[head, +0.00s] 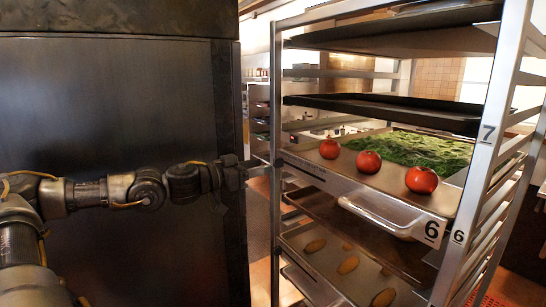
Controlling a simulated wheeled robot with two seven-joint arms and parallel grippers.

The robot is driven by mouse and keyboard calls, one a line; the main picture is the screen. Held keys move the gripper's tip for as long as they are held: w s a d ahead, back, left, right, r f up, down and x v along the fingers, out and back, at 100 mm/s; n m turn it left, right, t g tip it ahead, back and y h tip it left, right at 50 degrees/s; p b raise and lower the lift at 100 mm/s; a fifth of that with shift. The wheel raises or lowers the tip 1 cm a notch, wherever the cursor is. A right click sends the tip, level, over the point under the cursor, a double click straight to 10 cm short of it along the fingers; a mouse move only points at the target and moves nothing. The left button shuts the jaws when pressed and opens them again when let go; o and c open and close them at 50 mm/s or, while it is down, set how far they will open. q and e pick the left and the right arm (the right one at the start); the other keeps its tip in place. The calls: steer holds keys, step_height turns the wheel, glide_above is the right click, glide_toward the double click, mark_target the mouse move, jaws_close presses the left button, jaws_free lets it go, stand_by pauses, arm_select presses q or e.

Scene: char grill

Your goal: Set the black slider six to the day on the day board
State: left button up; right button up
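I cannot make out a day board or a black slider in the head view. A white tag with a black 6 (432,230) is at the front right corner of a tray (330,172) in a metal rack. A smaller 6 (459,236) is on the rack's right post beside it. My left gripper (262,168) reaches in from the left, beside the rack's left post at about that tray's height. Its fingers are small and dark, so I cannot tell their opening or whether they touch the post. My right gripper is out of view.
The tray holds three tomatoes (368,161) and green leaves (415,150). Dark trays (385,108) sit above; a lower tray (330,262) holds several brown oval items. A 7 (487,133) marks the right post. A large dark panel (110,110) stands behind my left arm.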

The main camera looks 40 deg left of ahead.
mark_target(274, 163)
arm_select(q)
steer(key=shift+r+p+x, duration=0.15)
steer(key=shift+p+x, duration=0.5)
steer(key=shift+x, duration=0.1)
steer(key=shift+r+p+x, duration=0.15)
steer(key=shift+p+x, duration=0.5)
steer(key=shift+x, duration=0.1)
steer(key=shift+f+p+x, duration=0.25)
steer(key=shift+p+x, duration=0.2)
steer(key=shift+x, duration=0.6)
jaws_close()
